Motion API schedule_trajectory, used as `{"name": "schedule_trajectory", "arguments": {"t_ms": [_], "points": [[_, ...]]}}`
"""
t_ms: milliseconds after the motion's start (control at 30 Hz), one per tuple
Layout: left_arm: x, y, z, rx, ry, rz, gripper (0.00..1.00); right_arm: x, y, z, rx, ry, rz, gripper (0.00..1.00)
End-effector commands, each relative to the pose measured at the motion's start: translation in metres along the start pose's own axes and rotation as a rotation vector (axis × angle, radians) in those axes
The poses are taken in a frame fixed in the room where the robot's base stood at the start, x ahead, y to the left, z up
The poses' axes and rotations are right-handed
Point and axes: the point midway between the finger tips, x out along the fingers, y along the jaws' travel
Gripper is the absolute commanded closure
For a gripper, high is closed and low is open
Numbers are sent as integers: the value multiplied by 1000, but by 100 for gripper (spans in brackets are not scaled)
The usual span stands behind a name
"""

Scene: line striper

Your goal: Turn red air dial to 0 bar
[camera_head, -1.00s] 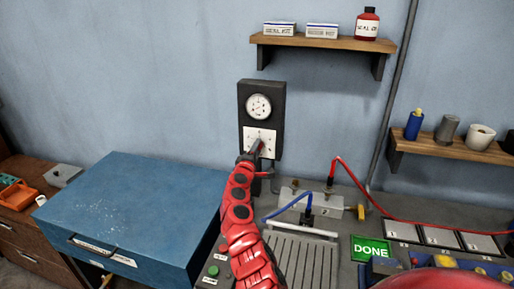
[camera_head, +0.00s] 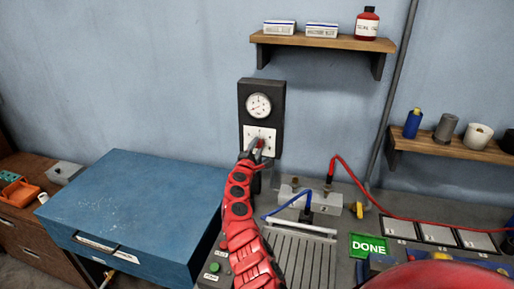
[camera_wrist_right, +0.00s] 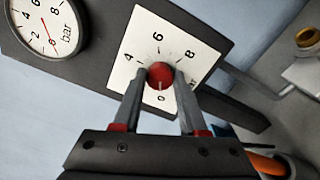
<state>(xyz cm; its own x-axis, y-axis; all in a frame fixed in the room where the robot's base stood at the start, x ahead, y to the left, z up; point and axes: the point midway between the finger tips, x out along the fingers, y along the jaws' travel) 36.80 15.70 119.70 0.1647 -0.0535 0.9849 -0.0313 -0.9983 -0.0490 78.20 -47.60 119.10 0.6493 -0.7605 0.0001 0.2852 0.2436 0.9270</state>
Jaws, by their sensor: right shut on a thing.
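The red air dial (camera_wrist_right: 160,75) is a small round knob on a white scale plate (camera_wrist_right: 150,38) marked with 4, 6 and 8. My right gripper (camera_wrist_right: 159,76) is shut on the knob, one finger on each side. A pale mark shows on the knob's lower side in the right wrist view; part of the scale is hidden by the fingers. Above the plate, on the same dark panel (camera_head: 279,105), is a round gauge (camera_head: 258,106). In the right wrist view its red needle (camera_wrist_right: 47,31) points near the 0. My left gripper is not in view.
A blue case (camera_head: 130,210) stands left of my arm. A grey ribbed plate (camera_head: 305,260), a metal block with blue and red hoses (camera_head: 322,201) and a green DONE sign (camera_head: 368,246) lie to the right. A wooden shelf (camera_head: 322,43) is above.

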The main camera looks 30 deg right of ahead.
Motion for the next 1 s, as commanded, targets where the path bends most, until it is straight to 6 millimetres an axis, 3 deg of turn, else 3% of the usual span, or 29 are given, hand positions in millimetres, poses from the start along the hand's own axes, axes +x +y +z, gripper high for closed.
{"name": "schedule_trajectory", "arguments": {"t_ms": [200, 233, 367, 767, 1000], "points": [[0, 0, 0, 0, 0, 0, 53, 0, -2, -1, -1, 2, -2, 100], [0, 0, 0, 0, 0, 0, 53, 0, -2, -1, -1, 2, -2, 53], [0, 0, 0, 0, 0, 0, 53, 0, -1, -1, -1, 1, -2, 30], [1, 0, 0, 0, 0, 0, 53, -3, 0, 1, -1, -3, 1, 28], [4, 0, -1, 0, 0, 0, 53, -26, 1, 0, -4, 0, 6, 28]]}}
